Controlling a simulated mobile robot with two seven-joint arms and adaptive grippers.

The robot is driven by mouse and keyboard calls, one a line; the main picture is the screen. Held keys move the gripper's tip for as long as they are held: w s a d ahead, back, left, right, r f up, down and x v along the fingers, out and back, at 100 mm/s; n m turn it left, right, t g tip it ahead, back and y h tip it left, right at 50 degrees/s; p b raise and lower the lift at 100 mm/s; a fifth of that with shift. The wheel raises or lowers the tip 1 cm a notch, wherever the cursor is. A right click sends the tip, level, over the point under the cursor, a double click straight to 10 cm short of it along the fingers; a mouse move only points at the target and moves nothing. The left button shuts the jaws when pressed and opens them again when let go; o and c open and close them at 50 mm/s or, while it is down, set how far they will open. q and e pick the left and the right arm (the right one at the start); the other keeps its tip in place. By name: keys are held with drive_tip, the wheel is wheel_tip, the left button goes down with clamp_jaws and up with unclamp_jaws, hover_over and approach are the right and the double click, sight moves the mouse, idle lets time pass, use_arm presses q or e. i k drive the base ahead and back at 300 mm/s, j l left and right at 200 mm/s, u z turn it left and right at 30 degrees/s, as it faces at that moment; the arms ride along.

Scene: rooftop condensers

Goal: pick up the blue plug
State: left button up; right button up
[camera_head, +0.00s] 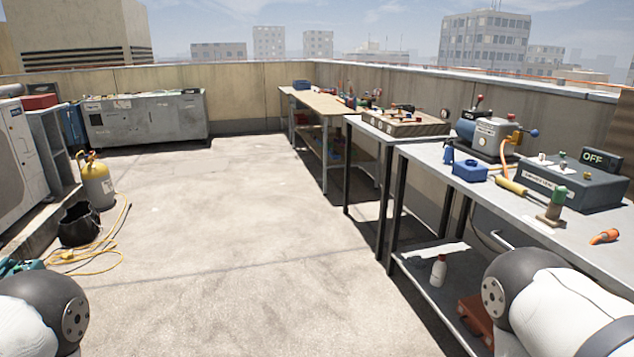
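A small upright blue piece (449,153), likely the blue plug, stands near the left edge of the grey metal table (430,157) on the right. A wider blue block (469,171) with an opening in its top sits just in front of it. The blue piece is small here, so its exact shape is hard to tell. My arms show only as rounded links at the bottom left and bottom right corners. Neither gripper is in view, so what they hold is hidden.
The same table carries a grey pump (490,138), a grey box with an OFF sign (595,159), a green-topped piece (558,198) and an orange plug (605,236). A white bottle (438,270) stands on the lower shelf. A yellow cylinder (95,183) stands left; the middle floor is clear.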

sight(448, 157)
drive_tip(key=i+z, duration=0.25)
drive_tip(key=i, duration=0.25)
drive_tip(key=i+j+z, duration=0.25)
drive_tip(key=i, duration=0.25)
drive_tip(key=i+j+z, duration=0.25)
drive_tip(key=i, duration=0.2)
drive_tip(key=i+j+z, duration=0.25)
drive_tip(key=i+j, duration=0.1)
drive_tip(key=i, duration=0.1)
